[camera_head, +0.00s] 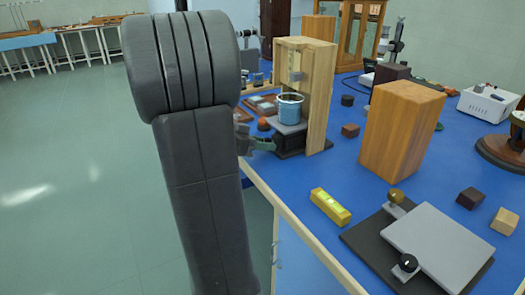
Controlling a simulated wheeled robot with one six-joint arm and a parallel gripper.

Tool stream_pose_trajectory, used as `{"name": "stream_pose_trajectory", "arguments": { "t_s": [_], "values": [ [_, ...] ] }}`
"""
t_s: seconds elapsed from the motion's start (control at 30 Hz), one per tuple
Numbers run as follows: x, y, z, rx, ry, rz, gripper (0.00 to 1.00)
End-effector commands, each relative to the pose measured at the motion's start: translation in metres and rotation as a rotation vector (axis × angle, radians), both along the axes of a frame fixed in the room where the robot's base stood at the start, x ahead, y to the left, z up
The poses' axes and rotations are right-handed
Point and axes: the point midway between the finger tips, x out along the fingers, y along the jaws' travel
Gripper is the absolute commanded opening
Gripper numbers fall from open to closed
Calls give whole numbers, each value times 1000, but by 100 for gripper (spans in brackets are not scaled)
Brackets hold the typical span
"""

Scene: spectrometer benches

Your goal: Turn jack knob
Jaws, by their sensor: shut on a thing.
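A small jack with a grey top plate (289,127) and a dark base stands inside an open wooden frame (319,95) on the blue bench. A glass beaker of blue liquid (290,108) stands on the plate. My gripper (264,144) is at the left side of the jack, partly hidden behind my own dark arm. Its jaws are shut at the jack knob, which is too small and too covered to make out clearly.
A tall wooden block (400,128) stands right of the frame. Nearer are a yellow level (330,206) and a grey plate (440,245) with two knobs on a dark base. Small blocks lie around. The floor (85,190) at left is clear.

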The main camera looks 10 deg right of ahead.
Motion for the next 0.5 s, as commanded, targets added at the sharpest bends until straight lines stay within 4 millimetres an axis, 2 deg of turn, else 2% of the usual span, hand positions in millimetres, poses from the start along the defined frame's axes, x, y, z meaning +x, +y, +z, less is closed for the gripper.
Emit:
{"name": "stream_pose_trajectory", "arguments": {
  "t_s": [0.5],
  "values": [
    [3,1,-1,-151,369,0,9]
  ]
}}
